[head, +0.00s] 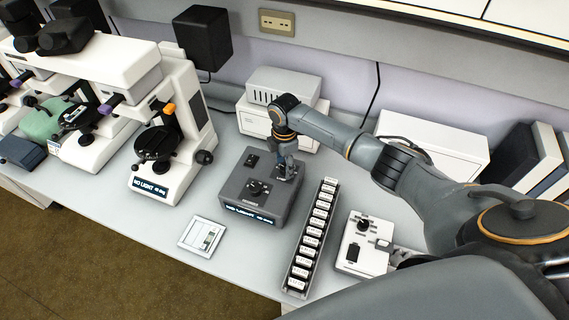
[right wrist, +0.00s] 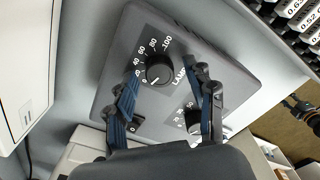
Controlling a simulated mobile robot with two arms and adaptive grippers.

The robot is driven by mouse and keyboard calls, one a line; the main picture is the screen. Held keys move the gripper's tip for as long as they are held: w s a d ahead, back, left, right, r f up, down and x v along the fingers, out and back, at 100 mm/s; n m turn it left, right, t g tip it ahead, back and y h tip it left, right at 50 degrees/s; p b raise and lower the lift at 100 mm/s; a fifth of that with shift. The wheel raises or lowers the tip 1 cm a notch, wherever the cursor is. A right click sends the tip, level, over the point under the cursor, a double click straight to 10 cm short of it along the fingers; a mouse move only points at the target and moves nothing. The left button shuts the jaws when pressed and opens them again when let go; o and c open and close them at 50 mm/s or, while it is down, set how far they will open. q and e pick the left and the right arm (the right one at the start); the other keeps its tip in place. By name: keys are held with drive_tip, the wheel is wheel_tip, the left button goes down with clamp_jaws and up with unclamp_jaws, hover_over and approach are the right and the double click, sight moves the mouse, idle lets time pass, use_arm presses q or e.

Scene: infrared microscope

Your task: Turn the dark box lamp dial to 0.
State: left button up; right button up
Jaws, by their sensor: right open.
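The dark box (head: 234,187) sits on the bench in the middle of the head view, with a lit display (head: 249,214) on its front edge that is too small to read surely. The black lamp dial (right wrist: 159,69) has a white mark on its lower left side, towards the 0 end of its 0 to 100 scale; the exact reading is unclear. My right gripper (head: 287,172) is over the box's back right part. In the right wrist view its open blue fingers (right wrist: 167,82) straddle the space just below the dial, apart from it.
A second dial (right wrist: 194,121) and a rocker switch (right wrist: 135,122) are on the box. A rack of labelled blocks (head: 313,237) stands close on the right, then a white joystick box (head: 350,258). Microscopes (head: 180,110) stand left. A white box (head: 245,119) is behind.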

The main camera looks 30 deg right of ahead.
sight(284, 167)
wheel_tip(284, 167, up, 12)
idle(0.5)
drive_tip(key=shift+f, duration=0.1)
